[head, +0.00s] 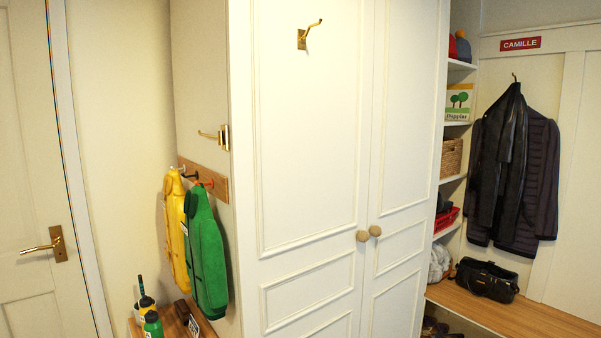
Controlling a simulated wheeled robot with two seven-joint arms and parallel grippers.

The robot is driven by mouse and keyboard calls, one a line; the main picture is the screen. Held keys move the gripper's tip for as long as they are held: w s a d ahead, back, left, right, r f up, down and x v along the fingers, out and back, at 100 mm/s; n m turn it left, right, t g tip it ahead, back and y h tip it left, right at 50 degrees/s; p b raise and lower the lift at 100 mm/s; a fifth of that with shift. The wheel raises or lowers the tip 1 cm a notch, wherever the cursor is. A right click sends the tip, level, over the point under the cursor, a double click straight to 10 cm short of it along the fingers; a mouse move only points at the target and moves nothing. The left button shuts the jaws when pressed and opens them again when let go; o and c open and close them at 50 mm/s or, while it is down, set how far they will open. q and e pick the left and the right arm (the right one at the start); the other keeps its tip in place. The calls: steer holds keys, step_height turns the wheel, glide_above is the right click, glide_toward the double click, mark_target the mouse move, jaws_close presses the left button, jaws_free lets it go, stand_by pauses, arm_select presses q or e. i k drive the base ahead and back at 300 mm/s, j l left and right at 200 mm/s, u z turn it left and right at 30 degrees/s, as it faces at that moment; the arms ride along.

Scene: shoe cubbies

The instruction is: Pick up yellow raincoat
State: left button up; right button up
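The yellow raincoat (176,228) hangs from a wooden peg rail (204,178) on the narrow wall left of the white cabinet. A green jacket (206,252) hangs beside it on the right and covers part of it. Neither of my grippers shows in the head view, so their state and their distance to the raincoat cannot be seen.
Below the coats is a wooden bench (172,318) with a green bottle (153,325). A brass hook (217,136) sticks out above the rail. The white cabinet (310,120) is shut. A door (25,180) stands at far left. Shelves, a dark coat (512,170) and a black bag (487,280) are at right.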

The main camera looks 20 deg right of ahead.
mark_target(174, 193)
steer(key=z, duration=2.95)
steer(key=u, duration=2.95)
steer(key=i+j+z, duration=0.15)
steer(key=i+j, duration=0.4)
steer(key=i+j+z, duration=0.2)
steer(key=i+j, duration=0.3)
steer(key=j, duration=0.1)
